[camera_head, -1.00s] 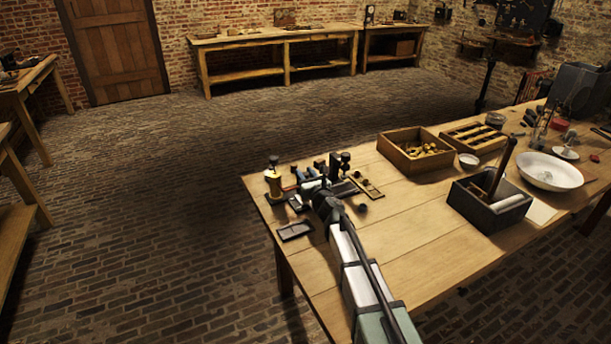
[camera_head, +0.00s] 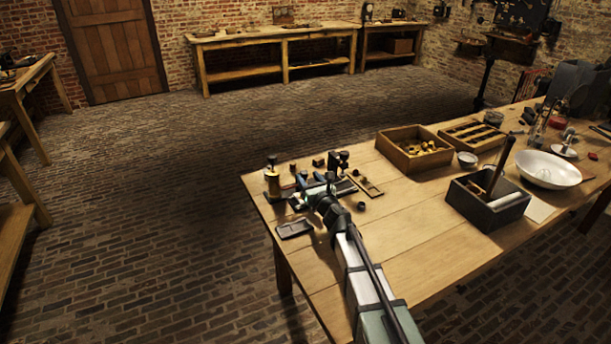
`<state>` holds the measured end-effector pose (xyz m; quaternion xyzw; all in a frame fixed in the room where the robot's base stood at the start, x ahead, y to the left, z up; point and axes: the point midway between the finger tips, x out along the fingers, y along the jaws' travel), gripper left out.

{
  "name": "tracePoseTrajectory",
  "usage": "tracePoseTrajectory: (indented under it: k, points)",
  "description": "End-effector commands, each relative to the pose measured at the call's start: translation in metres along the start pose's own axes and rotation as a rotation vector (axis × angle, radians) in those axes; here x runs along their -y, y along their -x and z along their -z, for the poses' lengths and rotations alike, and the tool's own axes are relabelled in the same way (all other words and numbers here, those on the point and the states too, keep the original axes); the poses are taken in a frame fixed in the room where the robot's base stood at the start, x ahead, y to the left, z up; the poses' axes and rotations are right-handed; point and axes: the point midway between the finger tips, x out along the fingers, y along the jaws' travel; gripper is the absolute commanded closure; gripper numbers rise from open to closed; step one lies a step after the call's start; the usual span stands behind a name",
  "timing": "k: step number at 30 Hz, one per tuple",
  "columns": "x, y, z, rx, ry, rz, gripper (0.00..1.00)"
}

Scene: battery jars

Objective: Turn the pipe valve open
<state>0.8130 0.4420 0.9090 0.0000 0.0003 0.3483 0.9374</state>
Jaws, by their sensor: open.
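My gripper (camera_head: 316,184) is at the far left end of the wooden bench, low among a cluster of small fittings. Its jaws are open, and no object shows clearly between them. A brass post with a dark knob (camera_head: 272,181) stands upright to the left of the gripper, apart from it. A dark upright fitting (camera_head: 339,162) stands just behind and to the right of the gripper. I cannot tell which fitting is the pipe valve; my gripper and wrist hide part of the cluster.
A shallow dark tray (camera_head: 294,229) lies near the bench's left edge. A wooden box of brass parts (camera_head: 414,164), a dark box (camera_head: 487,213) with a leaning handle, and a white bowl (camera_head: 548,171) are to the right. The bench middle (camera_head: 405,215) is clear.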

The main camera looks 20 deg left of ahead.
Motion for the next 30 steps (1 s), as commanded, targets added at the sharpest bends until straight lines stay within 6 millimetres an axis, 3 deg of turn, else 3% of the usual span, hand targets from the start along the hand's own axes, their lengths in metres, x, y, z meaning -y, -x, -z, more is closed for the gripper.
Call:
tracePoseTrajectory:
  k: [1,6,13,18,27,30]
  points:
    - [-0.001,0.015,0.000,0.000,0.000,0.001,0.47]
    - [-0.002,0.049,0.000,0.000,0.000,-0.001,0.47]
    - [-0.001,0.086,0.000,0.000,0.000,0.000,0.47]
    - [-0.001,0.096,0.000,0.001,0.000,-0.001,0.47]
    - [-0.001,0.095,0.000,0.001,0.000,-0.002,0.48]
    - [-0.009,0.093,0.000,0.001,0.000,-0.012,0.48]
